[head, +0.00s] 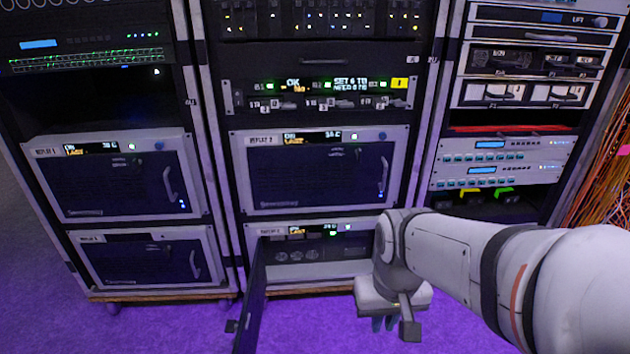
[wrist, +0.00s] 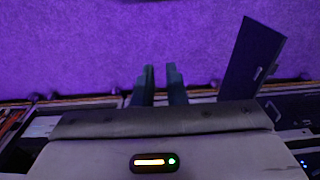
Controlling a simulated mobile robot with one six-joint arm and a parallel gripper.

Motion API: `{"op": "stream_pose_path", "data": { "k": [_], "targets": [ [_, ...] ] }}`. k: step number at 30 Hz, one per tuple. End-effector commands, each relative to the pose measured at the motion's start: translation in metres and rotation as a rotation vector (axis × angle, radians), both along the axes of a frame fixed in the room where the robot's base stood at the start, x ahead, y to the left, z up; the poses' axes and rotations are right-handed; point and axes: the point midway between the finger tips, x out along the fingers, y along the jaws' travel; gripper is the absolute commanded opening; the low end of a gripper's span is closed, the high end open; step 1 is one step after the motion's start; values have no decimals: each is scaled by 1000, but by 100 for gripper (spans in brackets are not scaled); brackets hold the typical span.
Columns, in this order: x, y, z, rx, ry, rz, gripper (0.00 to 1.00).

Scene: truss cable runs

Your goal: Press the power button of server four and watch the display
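The lower server (head: 340,268) in the middle rack has its front door (head: 252,308) swung open to the left. Its label is too small to read surely. A small lit display (head: 297,232) and green lights show along its top strip. I cannot pick out its power button; my arm hides its right end. My gripper (head: 384,323) hangs in front of that right end, pointing down. In the wrist view my gripper (wrist: 161,72) shows two dark fingers apart with nothing between them. The open door (wrist: 252,62) stands to their right there.
Closed servers (head: 118,185) fill the left rack's lower part. Orange cables (head: 603,190) hang at the far right. The purple floor (head: 160,332) in front is clear at left.

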Motion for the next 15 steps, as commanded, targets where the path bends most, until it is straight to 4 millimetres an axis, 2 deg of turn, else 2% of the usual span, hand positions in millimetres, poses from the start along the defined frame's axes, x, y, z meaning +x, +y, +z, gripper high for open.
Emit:
{"op": "stream_pose_path", "data": {
  "k": [4,15],
  "targets": [
    [0,0,0,0,0,0,0],
    [0,0,0,0,0,0,0]
  ]
}}
